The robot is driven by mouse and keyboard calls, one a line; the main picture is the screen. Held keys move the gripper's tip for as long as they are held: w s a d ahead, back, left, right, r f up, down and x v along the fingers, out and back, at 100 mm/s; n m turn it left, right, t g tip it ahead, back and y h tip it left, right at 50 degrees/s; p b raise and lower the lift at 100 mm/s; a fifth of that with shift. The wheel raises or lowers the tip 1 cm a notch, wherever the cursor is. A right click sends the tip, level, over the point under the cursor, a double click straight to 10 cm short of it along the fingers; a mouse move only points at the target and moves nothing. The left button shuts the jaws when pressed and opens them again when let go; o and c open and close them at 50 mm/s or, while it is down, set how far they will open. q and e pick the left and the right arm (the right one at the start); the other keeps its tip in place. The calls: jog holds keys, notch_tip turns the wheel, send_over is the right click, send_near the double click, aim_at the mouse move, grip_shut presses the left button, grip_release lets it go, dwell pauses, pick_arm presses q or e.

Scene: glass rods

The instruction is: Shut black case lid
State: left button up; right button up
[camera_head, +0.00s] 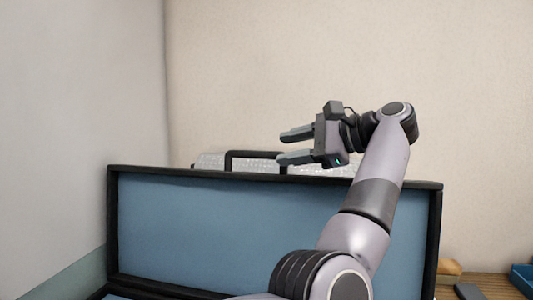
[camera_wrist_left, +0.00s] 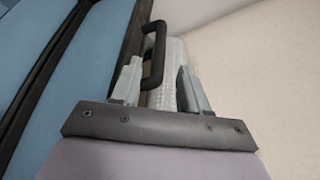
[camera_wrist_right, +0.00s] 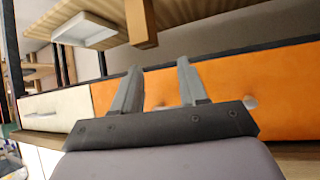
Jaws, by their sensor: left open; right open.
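The black case stands open, its blue-lined lid (camera_head: 270,230) upright with a black frame. A black handle (camera_head: 255,153) rises at the lid's top edge; it also shows in the left wrist view (camera_wrist_left: 159,50). My left gripper (camera_head: 280,146) is open and empty, just above and behind the lid's top edge, to the right of the handle. In the left wrist view, the handle reaches between its fingers (camera_wrist_left: 160,68), close to the left one; I cannot tell whether they touch. My right gripper (camera_wrist_right: 159,66) is open and empty, away from the case.
A whitish, textured thing (camera_head: 210,160) stands behind the lid, mostly hidden. A wooden surface with a blue container (camera_head: 522,278) is at the lower right. In the right wrist view, an orange drawer front (camera_wrist_right: 240,85) and a white tray (camera_wrist_right: 85,30) lie beyond the right gripper.

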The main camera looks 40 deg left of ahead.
aim_at(267, 152)
pick_arm(q)
jog(key=shift+x, duration=3.1)
grip_shut()
